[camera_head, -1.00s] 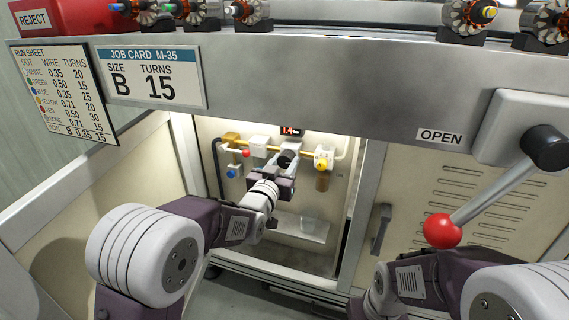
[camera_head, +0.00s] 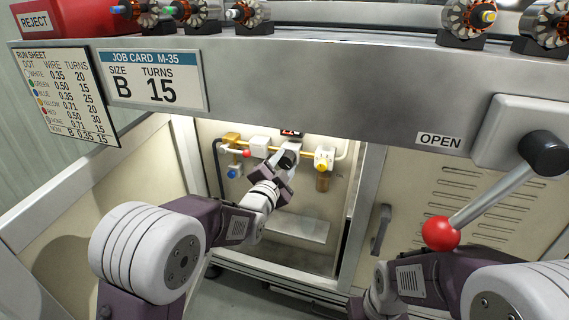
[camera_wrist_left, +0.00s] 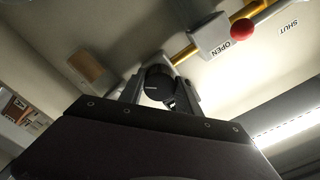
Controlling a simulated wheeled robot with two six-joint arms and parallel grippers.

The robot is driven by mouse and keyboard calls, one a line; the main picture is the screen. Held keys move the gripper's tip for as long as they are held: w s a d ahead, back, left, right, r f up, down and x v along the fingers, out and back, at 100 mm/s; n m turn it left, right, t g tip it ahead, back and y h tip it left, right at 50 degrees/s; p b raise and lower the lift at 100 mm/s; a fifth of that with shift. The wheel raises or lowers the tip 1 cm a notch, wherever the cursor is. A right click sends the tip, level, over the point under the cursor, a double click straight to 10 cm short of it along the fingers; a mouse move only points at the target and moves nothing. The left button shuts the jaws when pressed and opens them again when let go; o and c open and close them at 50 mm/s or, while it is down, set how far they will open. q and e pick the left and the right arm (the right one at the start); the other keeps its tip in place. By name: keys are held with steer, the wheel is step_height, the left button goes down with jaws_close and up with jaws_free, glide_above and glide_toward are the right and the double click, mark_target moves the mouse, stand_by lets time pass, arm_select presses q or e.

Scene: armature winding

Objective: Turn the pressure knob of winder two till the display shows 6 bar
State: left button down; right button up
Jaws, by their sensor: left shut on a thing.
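The display (camera_head: 291,132) is a small dark panel with red digits at the back of the open cabinet. My left gripper (camera_head: 284,162) is reached into the cabinet below the display, rolled at an angle. In the left wrist view the black pressure knob (camera_wrist_left: 157,84) sits between the two grey fingers of my left gripper (camera_wrist_left: 162,92), which is shut on it. The knob is mostly hidden in the head view. My right arm shows at the lower right, but its gripper is out of view.
The cabinet's frame and upper panel (camera_head: 330,85) border the opening. A red-ball lever (camera_head: 440,233) stands at the right.

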arm_select(q)
steer(key=m, duration=0.4)
steer(key=shift+m, duration=0.3)
steer(key=m, duration=0.4)
steer(key=shift+m, duration=0.4)
steer(key=c, duration=0.9)
jaws_free()
steer(key=shift+o, duration=0.2)
